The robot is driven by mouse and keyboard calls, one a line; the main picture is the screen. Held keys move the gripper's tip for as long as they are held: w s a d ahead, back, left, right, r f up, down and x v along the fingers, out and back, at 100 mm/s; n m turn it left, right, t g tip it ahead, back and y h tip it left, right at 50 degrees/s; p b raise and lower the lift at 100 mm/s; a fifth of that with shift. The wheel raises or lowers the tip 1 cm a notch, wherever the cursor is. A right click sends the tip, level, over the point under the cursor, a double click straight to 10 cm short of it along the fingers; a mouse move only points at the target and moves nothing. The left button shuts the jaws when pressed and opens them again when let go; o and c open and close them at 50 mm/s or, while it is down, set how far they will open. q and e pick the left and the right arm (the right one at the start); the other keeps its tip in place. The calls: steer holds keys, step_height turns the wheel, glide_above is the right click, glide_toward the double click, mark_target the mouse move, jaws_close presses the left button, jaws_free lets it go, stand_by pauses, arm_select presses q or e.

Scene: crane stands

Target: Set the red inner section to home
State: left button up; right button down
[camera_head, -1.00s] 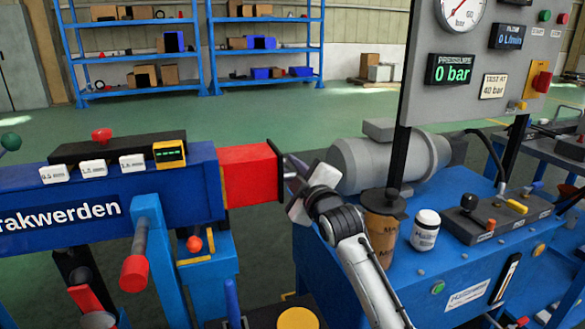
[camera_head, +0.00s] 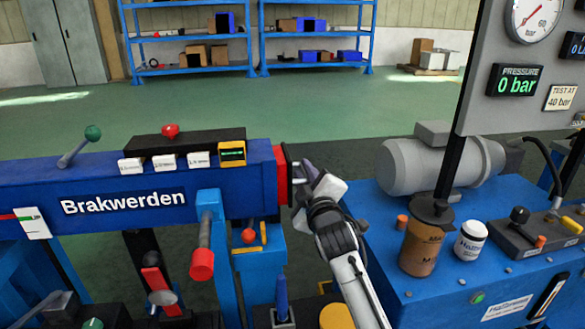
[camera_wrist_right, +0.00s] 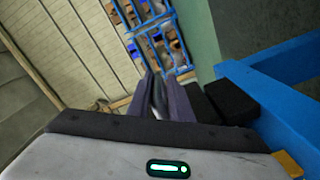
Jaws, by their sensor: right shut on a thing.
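The red inner section (camera_head: 281,175) shows in the head view as a narrow strip at the right end of the blue outer boom (camera_head: 120,200) marked "Brakwerden". A dark end plate caps it. My right gripper (camera_head: 301,174) is at this plate, shut on the small handle there, which it mostly hides. In the wrist view, the fingers (camera_wrist_right: 165,98) are close together, and what lies between them is hard to make out. A yellow-framed display (camera_head: 232,153) with green marks and white length tags (camera_head: 164,163) sit on top of the boom. My left gripper is out of view.
A blue bench (camera_head: 430,285) at the right carries a grey motor (camera_head: 425,163), a brown jug (camera_head: 425,242) and a white jar (camera_head: 470,240). A red-ended lever (camera_head: 202,262) hangs before the boom. Green floor is open behind, up to blue shelves (camera_head: 255,50).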

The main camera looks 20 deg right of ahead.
steer(key=shift+w+a+r, duration=0.1)
steer(key=shift+a+r, duration=0.2)
steer(key=shift+r, duration=0.25)
steer(key=c, duration=1.8)
jaws_free()
steer(key=shift+a, duration=0.1)
steer(key=shift+o, duration=0.2)
steer(key=shift+f, duration=0.1)
steer(key=shift+s+f, duration=0.1)
steer(key=shift+s, duration=0.3)
steer(key=s, duration=0.3)
steer(key=s+a+p, duration=0.1)
steer(key=s, duration=0.5)
steer(key=shift+a, duration=0.35)
steer(key=shift+s, duration=0.2)
